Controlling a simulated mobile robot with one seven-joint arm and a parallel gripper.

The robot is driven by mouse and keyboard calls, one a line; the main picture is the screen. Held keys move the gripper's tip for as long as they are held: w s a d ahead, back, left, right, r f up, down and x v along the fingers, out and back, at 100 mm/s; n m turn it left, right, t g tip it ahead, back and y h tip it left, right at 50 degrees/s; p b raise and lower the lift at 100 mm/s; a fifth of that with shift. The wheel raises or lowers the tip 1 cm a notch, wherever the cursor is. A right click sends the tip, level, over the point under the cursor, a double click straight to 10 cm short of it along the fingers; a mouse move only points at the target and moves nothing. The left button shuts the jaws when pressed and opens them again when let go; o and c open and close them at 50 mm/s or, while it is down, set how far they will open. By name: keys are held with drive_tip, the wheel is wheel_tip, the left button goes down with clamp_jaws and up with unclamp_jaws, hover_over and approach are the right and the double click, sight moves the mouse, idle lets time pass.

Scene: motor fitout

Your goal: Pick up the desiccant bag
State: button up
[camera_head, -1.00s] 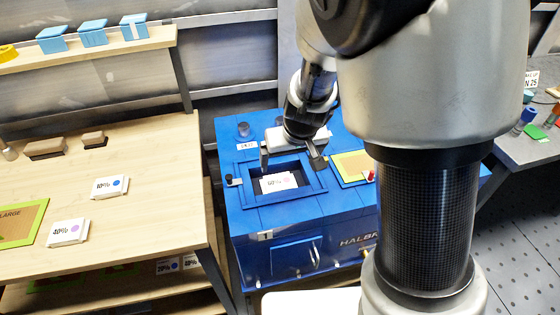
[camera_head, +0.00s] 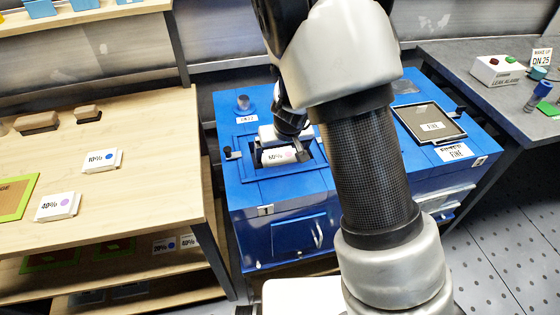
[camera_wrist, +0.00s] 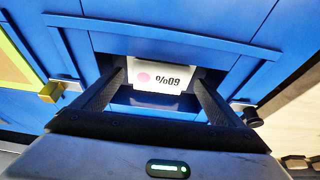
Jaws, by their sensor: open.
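A white desiccant bag (camera_head: 277,156) marked 60% with a pink dot lies in the square opening of the blue machine (camera_head: 262,222). In the wrist view the bag (camera_wrist: 148,74) shows upside down between my two fingers. My gripper (camera_head: 284,152) is open and reaches down into the opening, one finger on each side of the bag. I cannot tell whether the fingers touch it. Two similar white bags lie on the wooden bench: a 10% bag with a blue dot (camera_head: 102,160) and a 40% bag with a purple dot (camera_head: 58,205).
The opening's raised blue rim (camera_wrist: 180,38) surrounds my fingers closely. A black-framed panel marked FINE (camera_head: 432,124) lies on the machine's right side. The wooden bench (camera_head: 130,215) stands at left, a grey bench (camera_head: 480,75) at right. My arm hides the machine's middle.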

drive_tip(key=shift+x, duration=1.05)
drive_tip(key=c, duration=1.2)
drive_tip(key=shift+r, duration=0.15)
